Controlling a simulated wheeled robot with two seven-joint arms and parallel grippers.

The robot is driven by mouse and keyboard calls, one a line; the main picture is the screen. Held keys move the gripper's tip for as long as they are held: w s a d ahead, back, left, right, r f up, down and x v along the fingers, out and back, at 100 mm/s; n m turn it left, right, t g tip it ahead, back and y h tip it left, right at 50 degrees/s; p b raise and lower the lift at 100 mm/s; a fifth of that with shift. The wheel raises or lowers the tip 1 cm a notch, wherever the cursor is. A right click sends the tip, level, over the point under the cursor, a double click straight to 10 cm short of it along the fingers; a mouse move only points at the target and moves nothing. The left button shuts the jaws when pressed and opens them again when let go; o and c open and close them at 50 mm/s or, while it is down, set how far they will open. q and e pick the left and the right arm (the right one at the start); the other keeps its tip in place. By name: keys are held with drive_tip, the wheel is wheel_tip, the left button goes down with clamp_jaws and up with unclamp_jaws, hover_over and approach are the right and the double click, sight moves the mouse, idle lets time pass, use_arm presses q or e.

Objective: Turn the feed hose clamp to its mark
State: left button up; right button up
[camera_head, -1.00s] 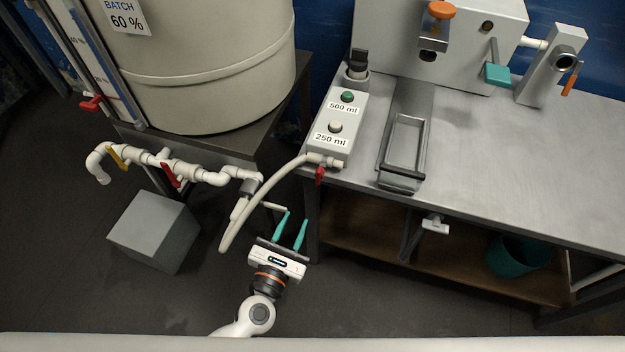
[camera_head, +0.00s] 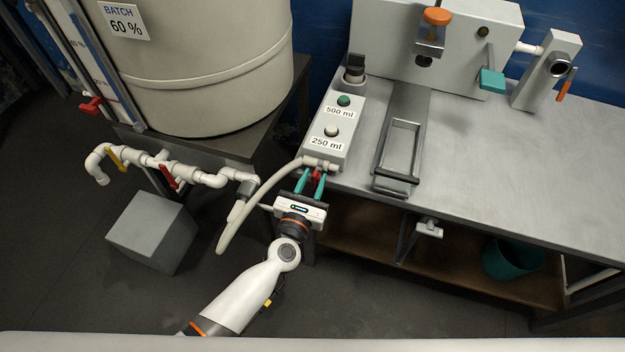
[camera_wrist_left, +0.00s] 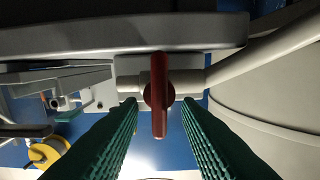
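A red clamp lever (camera_head: 317,175) sits at the end of the pale feed hose (camera_head: 262,190), below the grey button box (camera_head: 337,125). My left gripper (camera_head: 309,181) is at the table's front edge, its teal fingers pointing at the lever. In the left wrist view, the red lever (camera_wrist_left: 159,95) stands upright between the two ribbed fingers (camera_wrist_left: 159,112). Blue background shows on both sides of it, so the fingers are open and apart from it in that picture. I cannot make out a mark for the clamp. My right gripper is not in view.
The steel table edge (camera_head: 470,221) runs just right of my gripper. White pipework (camera_head: 205,178) with red and yellow valve levers is at left, above a grey block (camera_head: 152,232). A metal tray (camera_head: 400,150) lies on the table. Open floor is in front.

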use_arm(q)
clamp_jaws()
drive_tip(key=shift+d+m, duration=0.1)
drive_tip(key=shift+m, duration=0.2)
